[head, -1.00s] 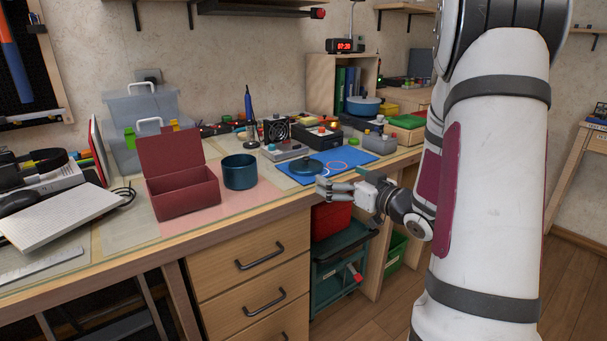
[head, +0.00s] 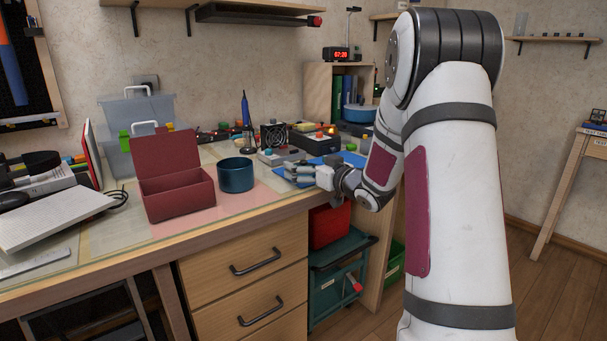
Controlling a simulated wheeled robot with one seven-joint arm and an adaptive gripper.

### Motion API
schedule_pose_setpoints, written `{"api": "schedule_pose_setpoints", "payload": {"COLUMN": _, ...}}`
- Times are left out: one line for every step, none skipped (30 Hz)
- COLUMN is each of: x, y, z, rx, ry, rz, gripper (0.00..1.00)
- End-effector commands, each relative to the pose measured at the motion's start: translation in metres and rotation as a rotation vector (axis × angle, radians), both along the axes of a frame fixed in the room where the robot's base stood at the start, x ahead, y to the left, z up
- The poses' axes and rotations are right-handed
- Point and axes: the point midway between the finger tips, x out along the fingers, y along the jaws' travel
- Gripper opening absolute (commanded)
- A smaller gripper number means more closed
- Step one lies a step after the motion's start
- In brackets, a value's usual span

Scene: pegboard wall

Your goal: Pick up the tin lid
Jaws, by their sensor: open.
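An open dark teal tin (head: 236,175) stands on the workbench to the left of my gripper. My gripper (head: 290,174) is open, its fingers pointing left, at the blue mat (head: 352,158) on the bench. The round dark tin lid lay on this mat in the earlier frame. Now my gripper covers that spot and I cannot make the lid out clearly. I cannot tell whether the fingers are around the lid or above it.
An open maroon box (head: 178,190) stands left of the tin. Behind the mat are a black fan (head: 273,137), a soldering iron (head: 246,122) and a dark device with buttons (head: 315,144).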

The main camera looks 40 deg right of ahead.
Motion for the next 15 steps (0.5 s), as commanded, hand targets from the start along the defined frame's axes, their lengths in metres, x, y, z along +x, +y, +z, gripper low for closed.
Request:
{"api": "schedule_pose_setpoints", "payload": {"x": 0.0031, "y": 0.0, "z": -0.0006, "rx": 0.0, "ry": -0.001, "rz": 0.0, "gripper": 1.0}}
{"api": "schedule_pose_setpoints", "payload": {"x": 0.0042, "y": -0.0002, "z": -0.0003, "rx": 0.0, "ry": -0.001, "rz": -0.001, "gripper": 1.0}}
{"api": "schedule_pose_setpoints", "payload": {"x": 0.005, "y": -0.0003, "z": 0.0, "rx": 0.0, "ry": 0.0, "rz": -0.002, "gripper": 1.0}}
{"api": "schedule_pose_setpoints", "payload": {"x": 0.0052, "y": -0.0004, "z": 0.0002, "rx": 0.0, "ry": 0.0, "rz": -0.002, "gripper": 1.0}}
{"api": "schedule_pose_setpoints", "payload": {"x": 0.0052, "y": -0.0005, "z": 0.0003, "rx": 0.0, "ry": 0.0, "rz": -0.002, "gripper": 1.0}}
{"api": "schedule_pose_setpoints", "payload": {"x": 0.0052, "y": -0.0005, "z": 0.0005, "rx": 0.0, "ry": 0.0, "rz": -0.002, "gripper": 1.0}}
{"api": "schedule_pose_setpoints", "payload": {"x": 0.0051, "y": -0.0005, "z": 0.0005, "rx": 0.0, "ry": 0.0, "rz": -0.002, "gripper": 1.0}}
{"api": "schedule_pose_setpoints", "payload": {"x": 0.0051, "y": -0.0004, "z": 0.0005, "rx": 0.0, "ry": 0.0, "rz": -0.002, "gripper": 1.0}}
{"api": "schedule_pose_setpoints", "payload": {"x": 0.005, "y": -0.0004, "z": 0.0007, "rx": 0.0, "ry": 0.0, "rz": -0.002, "gripper": 0.98}}
{"api": "schedule_pose_setpoints", "payload": {"x": 0.005, "y": -0.0004, "z": 0.0007, "rx": 0.0, "ry": 0.0, "rz": -0.002, "gripper": 0.91}}
{"api": "schedule_pose_setpoints", "payload": {"x": 0.0049, "y": -0.0004, "z": 0.0007, "rx": 0.0, "ry": 0.0, "rz": -0.002, "gripper": 0.84}}
{"api": "schedule_pose_setpoints", "payload": {"x": 0.0049, "y": -0.0004, "z": 0.0006, "rx": 0.0, "ry": 0.0, "rz": -0.002, "gripper": 0.75}}
{"api": "schedule_pose_setpoints", "payload": {"x": 0.0049, "y": -0.0004, "z": 0.0007, "rx": 0.0, "ry": 0.0, "rz": -0.002, "gripper": 0.68}}
{"api": "schedule_pose_setpoints", "payload": {"x": 0.0048, "y": -0.0004, "z": 0.0006, "rx": 0.0, "ry": 0.0, "rz": -0.002, "gripper": 0.61}}
{"api": "schedule_pose_setpoints", "payload": {"x": 0.0048, "y": -0.0004, "z": 0.0006, "rx": 0.0, "ry": 0.0, "rz": -0.002, "gripper": 0.52}}
